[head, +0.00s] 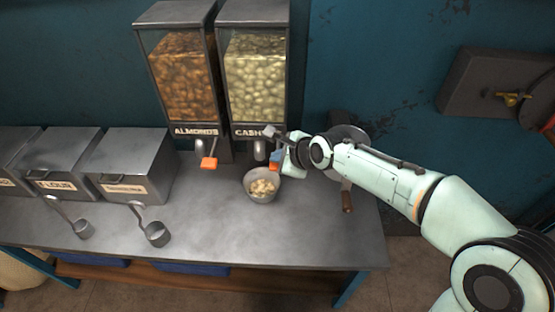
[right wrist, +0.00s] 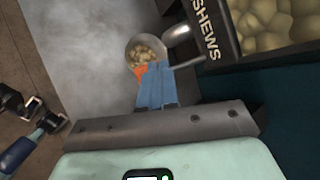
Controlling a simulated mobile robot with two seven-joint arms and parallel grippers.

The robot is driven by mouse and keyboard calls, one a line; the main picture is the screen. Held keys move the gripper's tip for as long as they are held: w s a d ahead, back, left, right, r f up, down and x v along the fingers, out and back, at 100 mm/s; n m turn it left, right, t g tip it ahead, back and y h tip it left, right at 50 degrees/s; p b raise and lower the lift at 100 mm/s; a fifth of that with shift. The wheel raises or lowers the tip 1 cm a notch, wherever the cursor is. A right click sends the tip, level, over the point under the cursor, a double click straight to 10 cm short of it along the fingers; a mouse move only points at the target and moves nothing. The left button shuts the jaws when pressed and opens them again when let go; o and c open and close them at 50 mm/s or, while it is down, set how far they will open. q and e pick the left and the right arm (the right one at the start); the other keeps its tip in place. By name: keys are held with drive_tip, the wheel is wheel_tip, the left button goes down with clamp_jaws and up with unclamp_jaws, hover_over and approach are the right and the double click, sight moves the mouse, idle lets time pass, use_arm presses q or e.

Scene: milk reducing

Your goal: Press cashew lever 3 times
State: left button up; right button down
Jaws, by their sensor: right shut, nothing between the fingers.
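The cashew dispenser (head: 256,85) is the right one of two clear-fronted bins on the wall. Its spout (right wrist: 175,35) hangs over a metal bowl (head: 262,187) holding some cashews (right wrist: 147,50). The orange cashew lever (right wrist: 139,70) shows beside the fingertips in the right wrist view and is mostly hidden by my gripper in the head view. My right gripper (head: 275,160) is shut with blue fingers, empty, and close at the lever. I cannot tell for sure whether it touches it. My left gripper is not in view.
The almond dispenser (head: 180,85) with its orange lever (head: 209,162) stands to the left. Metal bins (head: 128,165) and two scoops (head: 156,234) are on the left of the counter (head: 230,235). A device with a wooden handle (head: 347,202) is right of the bowl.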

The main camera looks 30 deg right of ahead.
drive_tip(key=shift+r, duration=0.4)
drive_tip(key=shift+r, duration=0.1)
wheel_tip(320, 180, up, 5)
drive_tip(key=p, duration=0.5)
idle(2.3)
